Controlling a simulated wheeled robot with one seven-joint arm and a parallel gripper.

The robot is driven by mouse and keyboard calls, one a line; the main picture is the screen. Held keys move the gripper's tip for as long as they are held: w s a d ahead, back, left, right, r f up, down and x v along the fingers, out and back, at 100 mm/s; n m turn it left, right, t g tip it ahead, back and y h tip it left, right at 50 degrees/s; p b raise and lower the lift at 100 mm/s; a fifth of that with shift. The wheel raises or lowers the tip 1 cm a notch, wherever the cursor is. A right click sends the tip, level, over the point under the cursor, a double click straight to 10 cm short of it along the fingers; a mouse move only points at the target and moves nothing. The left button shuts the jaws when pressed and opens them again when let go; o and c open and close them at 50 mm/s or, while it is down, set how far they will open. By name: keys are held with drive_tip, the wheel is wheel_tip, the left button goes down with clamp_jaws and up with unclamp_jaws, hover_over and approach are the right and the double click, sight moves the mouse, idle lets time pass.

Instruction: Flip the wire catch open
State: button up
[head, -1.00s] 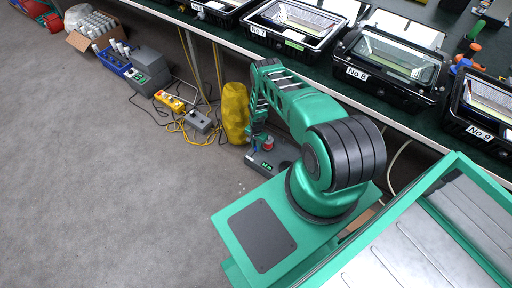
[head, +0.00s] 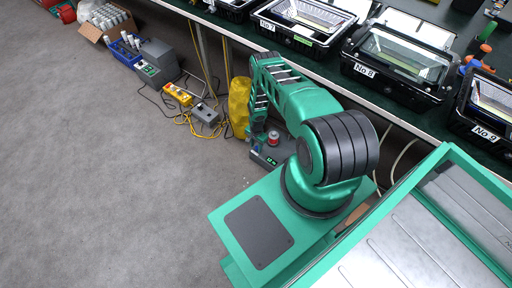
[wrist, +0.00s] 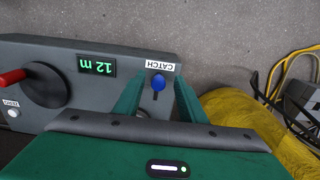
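The wire catch is a small lever with a blue round tip (wrist: 158,82) below a white CATCH label on a grey box (wrist: 130,55), seen in the wrist view. The grey box also shows in the head view (head: 270,158), partly behind my arm. My gripper (wrist: 158,90) is open, with one green finger on each side of the blue tip in the picture. I see no contact, and I cannot tell the remaining depth. The lower part of the lever is hard to make out. In the head view my fingers are hidden.
The box has a green 12 m display (wrist: 97,65), a dark dial with a red handle (wrist: 12,77) and a white button (wrist: 13,113). A yellow bag (head: 239,105) stands beside it. Cables (head: 186,122) lie on the floor. The bench (head: 440,125) overhangs nearby.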

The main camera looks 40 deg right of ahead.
sight(256, 148)
drive_tip(key=shift+d, duration=0.1)
drive_tip(key=shift+r, duration=0.65)
wheel_tip(256, 148, up, 9)
drive_tip(key=shift+r, duration=0.2)
idle(0.3)
